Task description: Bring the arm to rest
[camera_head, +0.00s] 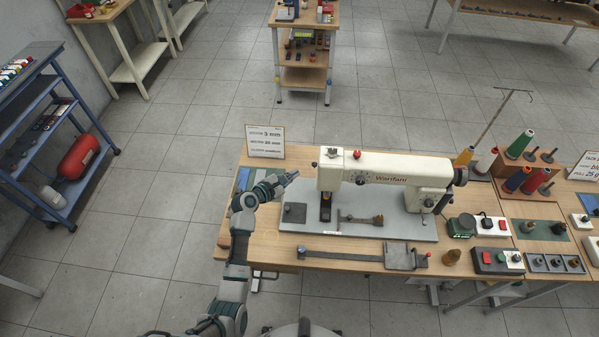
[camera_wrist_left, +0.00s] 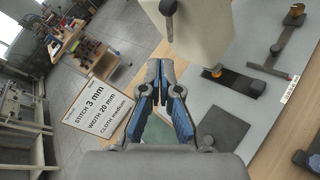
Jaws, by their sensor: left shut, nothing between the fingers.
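My left gripper (camera_head: 290,177) is shut and empty, above the left end of the wooden table, just left of the sewing machine (camera_head: 385,178). My left arm reaches up to it from the bottom of the head view. In the left wrist view the gripper (camera_wrist_left: 160,66) shows its fingertips together, with the white machine head (camera_wrist_left: 190,30) just beyond and to the right. A dark square plate (camera_wrist_left: 222,130) lies on the grey base below and to the right of it. My right gripper is not in view.
A sign card (camera_head: 265,141) stands at the table's back left corner. Thread spools (camera_head: 520,145), a thread stand and switch boxes (camera_head: 492,226) fill the right side. A metal bar with a bracket (camera_head: 400,257) lies along the front edge.

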